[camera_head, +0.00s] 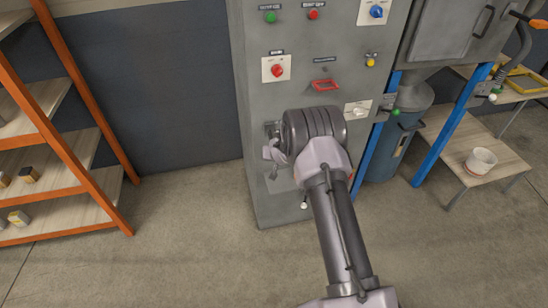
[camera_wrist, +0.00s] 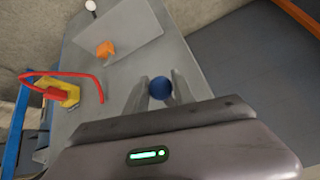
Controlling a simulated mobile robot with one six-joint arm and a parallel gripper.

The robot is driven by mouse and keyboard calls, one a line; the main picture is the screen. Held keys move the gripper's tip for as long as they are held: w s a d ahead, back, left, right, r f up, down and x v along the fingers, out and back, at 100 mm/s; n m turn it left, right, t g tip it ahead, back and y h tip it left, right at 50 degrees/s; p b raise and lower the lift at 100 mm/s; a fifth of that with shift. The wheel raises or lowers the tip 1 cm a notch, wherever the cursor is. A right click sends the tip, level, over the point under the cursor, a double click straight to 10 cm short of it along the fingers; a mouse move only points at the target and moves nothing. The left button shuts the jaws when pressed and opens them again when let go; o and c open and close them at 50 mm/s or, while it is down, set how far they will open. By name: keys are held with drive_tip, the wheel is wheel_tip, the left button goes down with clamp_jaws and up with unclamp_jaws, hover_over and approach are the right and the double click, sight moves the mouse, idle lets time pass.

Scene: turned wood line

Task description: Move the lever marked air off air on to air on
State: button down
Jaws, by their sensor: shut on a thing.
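In the wrist view a round blue knob (camera_wrist: 160,88) sits between the two fingers of my gripper (camera_wrist: 158,92). The gripper is shut on it. No shaft or marking of this knob can be made out, so I cannot read that it is the air lever or tell which position it is in. In the head view my gripper (camera_head: 270,153) is at the lower left front of the grey cabinet (camera_head: 252,110). My wrist and arm cover part of that panel, and the blue knob is hidden there.
The cabinet carries a green button (camera_head: 270,17), a red button (camera_head: 313,14), a red rotary switch (camera_head: 277,70), a blue rotary switch (camera_head: 376,11) and a red handle (camera_head: 325,86). A white ball knob (camera_head: 304,205) is low down. An orange-framed shelf (camera_head: 75,80) stands left; floor between is clear.

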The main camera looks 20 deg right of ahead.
drive_tip(key=c, duration=1.2)
unclamp_jaws()
drive_tip(key=shift+w+d+r, duration=0.15)
drive_tip(key=shift+w+r, duration=0.05)
drive_tip(key=shift+r, duration=0.1)
drive_tip(key=shift+c, duration=0.2)
drive_tip(key=shift+o, duration=0.9)
drive_tip(key=shift+s+f, duration=0.1)
drive_tip(key=shift+f, duration=0.05)
drive_tip(key=p+v, duration=0.4)
drive_tip(key=v, duration=1.3)
drive_tip(key=shift+s, duration=0.15)
drive_tip(key=shift+r, duration=0.2)
drive_tip(key=w+a+r+v, duration=0.1)
drive_tip(key=a+v, duration=0.2)
drive_tip(key=v, duration=2.1)
drive_tip(key=s+a+r+g+y, duration=0.1)
drive_tip(key=s+a+r, duration=0.1)
drive_tip(key=s, duration=0.8)
drive_tip(key=s+a+r+y, duration=0.1)
drive_tip(key=s+a+r, duration=0.2)
drive_tip(key=s, duration=0.8)
drive_tip(key=shift+s+a+m+g+y, duration=0.3)
drive_tip(key=shift+a+m+g+y, duration=0.1)
drive_tip(key=shift+a, duration=0.05)
